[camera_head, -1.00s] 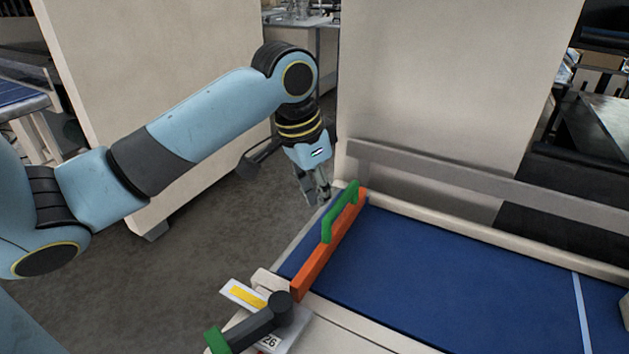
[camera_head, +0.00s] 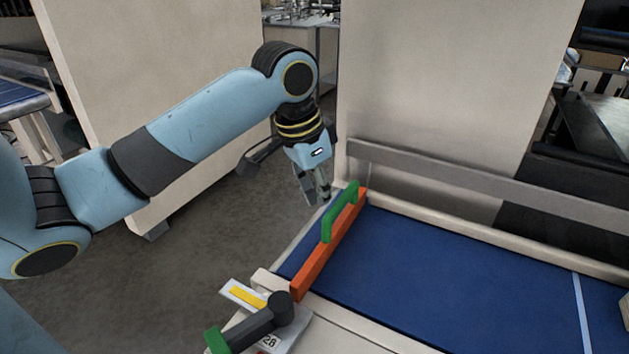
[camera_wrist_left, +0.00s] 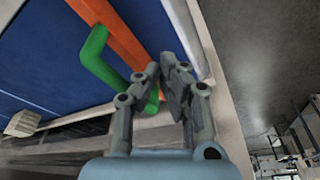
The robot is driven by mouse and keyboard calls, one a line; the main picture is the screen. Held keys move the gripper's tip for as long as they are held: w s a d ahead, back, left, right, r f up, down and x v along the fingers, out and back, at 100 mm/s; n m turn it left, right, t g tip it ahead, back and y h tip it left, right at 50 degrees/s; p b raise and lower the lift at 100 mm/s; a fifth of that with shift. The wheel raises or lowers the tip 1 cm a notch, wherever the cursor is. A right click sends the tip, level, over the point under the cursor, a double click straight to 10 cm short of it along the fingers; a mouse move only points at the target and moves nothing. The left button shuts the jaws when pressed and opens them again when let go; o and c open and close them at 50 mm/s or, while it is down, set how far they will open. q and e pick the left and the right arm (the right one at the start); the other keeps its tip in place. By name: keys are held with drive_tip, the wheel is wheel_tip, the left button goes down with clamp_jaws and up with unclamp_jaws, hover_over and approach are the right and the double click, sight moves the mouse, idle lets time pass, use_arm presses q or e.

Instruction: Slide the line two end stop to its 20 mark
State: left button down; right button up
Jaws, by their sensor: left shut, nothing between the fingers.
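The end stop is an orange bar (camera_head: 318,268) with a green handle (camera_head: 341,212), lying across the left end of the blue belt (camera_head: 450,275). My left gripper (camera_head: 324,200) is shut and empty, just left of the handle's far end. In the left wrist view the orange bar (camera_wrist_left: 122,38) and the green handle (camera_wrist_left: 92,58) lie beyond and left of the fingertips (camera_wrist_left: 165,72). One finger covers part of the handle's near end there; I cannot tell whether they touch. The 20 mark is not readable. My right gripper is not in view.
A grey lever (camera_head: 258,322) with a green end sits at the belt's front left corner, over a plate reading 26, beside a yellow strip (camera_head: 247,296). A metal rail (camera_head: 470,180) runs along the far side. The belt right of the bar is clear up to a pale stripe (camera_head: 582,312).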

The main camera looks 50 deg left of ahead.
use_arm(q)
drive_tip(key=shift+w+d, duration=0.2)
drive_tip(key=shift+d, duration=0.45)
